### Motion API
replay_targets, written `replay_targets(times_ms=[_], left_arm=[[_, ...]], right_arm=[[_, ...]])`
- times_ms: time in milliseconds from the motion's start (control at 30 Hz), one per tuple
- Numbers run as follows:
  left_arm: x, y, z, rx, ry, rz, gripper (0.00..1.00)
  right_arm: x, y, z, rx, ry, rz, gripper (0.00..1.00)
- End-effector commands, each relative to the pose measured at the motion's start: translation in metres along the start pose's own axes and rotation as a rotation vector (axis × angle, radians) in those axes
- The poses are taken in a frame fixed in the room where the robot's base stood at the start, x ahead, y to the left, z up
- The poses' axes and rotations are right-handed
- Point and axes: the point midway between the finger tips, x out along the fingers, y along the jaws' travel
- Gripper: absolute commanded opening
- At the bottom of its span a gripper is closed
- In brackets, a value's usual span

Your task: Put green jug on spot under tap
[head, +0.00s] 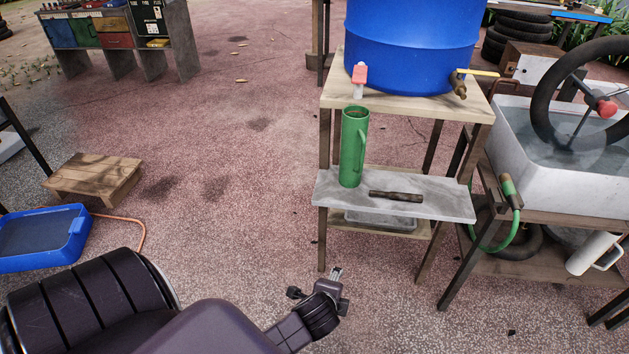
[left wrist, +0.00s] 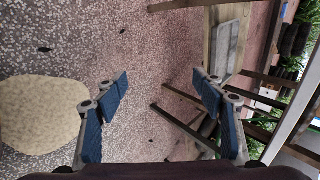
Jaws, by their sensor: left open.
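The green jug (head: 354,147) stands upright on the left part of a grey slab shelf (head: 445,205), its handle facing right. A tap with a red handle (head: 359,76) on the blue barrel (head: 412,45) is just above the jug's mouth. A brass tap with a yellow lever (head: 460,84) is on the barrel's right side, above the shelf's right part. No marked spot can be made out. My left gripper (head: 334,276) is low in front of the shelf, apart from the jug. It is open and empty in the left wrist view (left wrist: 161,80). My right gripper is not in view.
A dark short rod-like object (head: 396,196) lies on the slab right of the jug. A white basin (head: 560,165) with a wheel stands at right, with a green hose (head: 515,225) beside the stand. A wooden crate (head: 95,179) and blue tray (head: 45,238) lie left. Floor between is clear.

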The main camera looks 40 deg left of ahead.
Motion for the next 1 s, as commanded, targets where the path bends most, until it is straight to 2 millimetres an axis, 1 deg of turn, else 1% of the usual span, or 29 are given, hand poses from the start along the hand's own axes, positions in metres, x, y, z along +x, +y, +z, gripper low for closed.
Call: replay_targets(times_ms=[33,67,100,167,200,300,333,400,500,1000], left_arm=[[0.002,0.043,0.001,-0.147,0.004,0.092,0.63],[0.002,0.065,0.0,-0.24,0.003,0.141,0.63],[0.0,0.093,0.0,-0.359,-0.005,0.203,0.63],[-0.004,0.131,-0.001,-0.523,-0.026,0.288,0.63],[-0.007,0.154,-0.002,-0.62,-0.045,0.338,0.63],[-0.017,0.196,-0.003,-0.813,-0.095,0.432,0.63],[-0.019,0.205,-0.004,-0.856,-0.108,0.453,0.63],[-0.024,0.22,-0.004,-0.93,-0.134,0.486,0.63],[-0.026,0.229,-0.005,-0.978,-0.151,0.506,0.63],[-0.026,0.229,-0.005,-0.982,-0.152,0.506,0.63]], right_arm=[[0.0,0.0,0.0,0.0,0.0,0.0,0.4],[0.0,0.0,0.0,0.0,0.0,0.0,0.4],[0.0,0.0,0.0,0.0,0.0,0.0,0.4],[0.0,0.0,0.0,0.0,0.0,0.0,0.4],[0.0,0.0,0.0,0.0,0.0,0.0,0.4],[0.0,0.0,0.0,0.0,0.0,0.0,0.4],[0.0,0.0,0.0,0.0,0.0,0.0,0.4],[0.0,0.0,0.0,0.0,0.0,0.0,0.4],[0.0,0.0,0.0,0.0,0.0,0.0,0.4],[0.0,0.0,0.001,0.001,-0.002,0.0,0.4]])
